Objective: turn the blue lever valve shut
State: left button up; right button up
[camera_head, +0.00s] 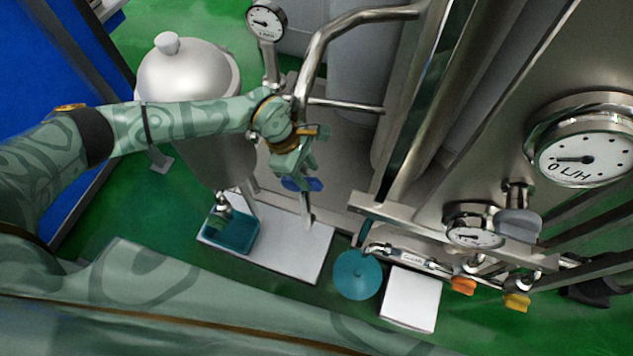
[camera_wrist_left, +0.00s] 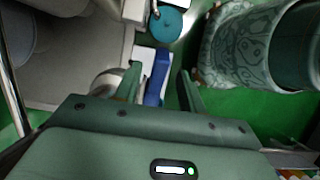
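The blue lever (camera_head: 303,184) shows just below my left gripper (camera_head: 294,168) in the head view, partly covered by the fingers. In the left wrist view the blue lever (camera_wrist_left: 158,78) lies between the two fingers of my left gripper (camera_wrist_left: 161,86). The fingers stand apart, with a visible gap between the lever and the right-hand finger. Whether the other finger touches the lever cannot be told. The valve body under the lever is mostly hidden by the gripper. My right gripper is not in view.
Steel pipes (camera_head: 312,62) and a gauge (camera_head: 267,22) stand close to my left wrist. A steel tank (camera_head: 187,75) is at left. Below are a teal tray (camera_head: 231,236) and a teal round disc (camera_head: 358,275). Orange (camera_head: 464,286) and yellow (camera_head: 517,302) handles sit at right.

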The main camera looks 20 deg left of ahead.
aim_at(312, 180)
pick_arm(q)
jog(key=b+x, duration=0.1)
jog(key=x, duration=0.4)
